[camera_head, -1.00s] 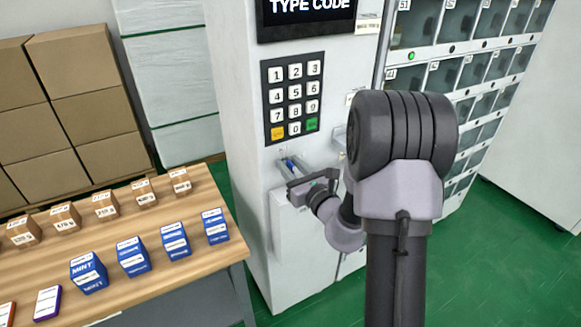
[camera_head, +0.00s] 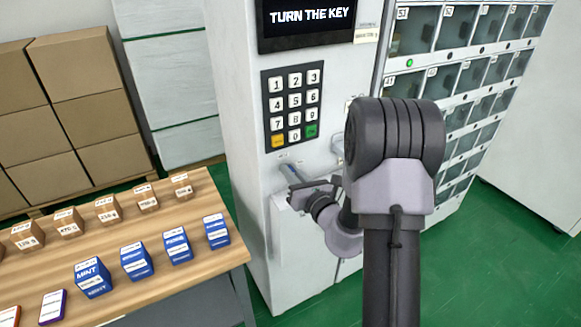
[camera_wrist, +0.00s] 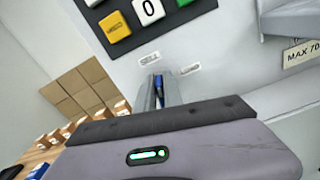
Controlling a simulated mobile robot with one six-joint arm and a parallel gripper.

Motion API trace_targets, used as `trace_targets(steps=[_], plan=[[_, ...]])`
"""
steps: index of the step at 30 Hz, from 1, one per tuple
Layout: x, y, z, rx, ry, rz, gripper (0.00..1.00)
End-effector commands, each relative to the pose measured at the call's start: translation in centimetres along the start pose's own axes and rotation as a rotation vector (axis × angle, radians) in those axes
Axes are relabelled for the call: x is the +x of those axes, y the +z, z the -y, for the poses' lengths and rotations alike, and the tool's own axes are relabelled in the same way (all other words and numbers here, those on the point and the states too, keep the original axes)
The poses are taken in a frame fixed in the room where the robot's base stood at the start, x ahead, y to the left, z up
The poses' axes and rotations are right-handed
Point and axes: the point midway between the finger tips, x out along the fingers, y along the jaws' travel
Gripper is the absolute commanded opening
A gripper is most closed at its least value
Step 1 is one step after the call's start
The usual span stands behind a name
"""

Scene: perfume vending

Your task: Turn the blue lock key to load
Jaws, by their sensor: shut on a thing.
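The blue lock key (camera_wrist: 158,84) shows as a thin blue strip between my fingers in the wrist view. It is low on the white machine front, just below two small labels, one reading SELL (camera_wrist: 149,58) and one to its right that seems to read LOAD (camera_wrist: 190,69). My gripper (camera_head: 289,170) is at the machine front below the keypad in the head view, and it shows in the wrist view too (camera_wrist: 161,90). It is shut on the key. The fingers hide most of the key, so its exact angle is hard to tell.
The keypad (camera_head: 291,104) is above my gripper, and the display (camera_head: 312,20) reads TURN THE KEY. Glass-fronted compartments (camera_head: 455,70) are on the right. A wooden table (camera_head: 150,275) with blue and brown boxes stands at left. A grey ledge (camera_wrist: 290,20) juts out at upper right.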

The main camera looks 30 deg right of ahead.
Motion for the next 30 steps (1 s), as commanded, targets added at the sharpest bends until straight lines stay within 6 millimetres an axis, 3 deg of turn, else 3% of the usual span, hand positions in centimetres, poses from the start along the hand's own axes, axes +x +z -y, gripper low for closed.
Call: trace_targets(steps=[30], plan=[[-0.08,-0.21,0.81,0.959,-0.003,-0.004,0.0]])
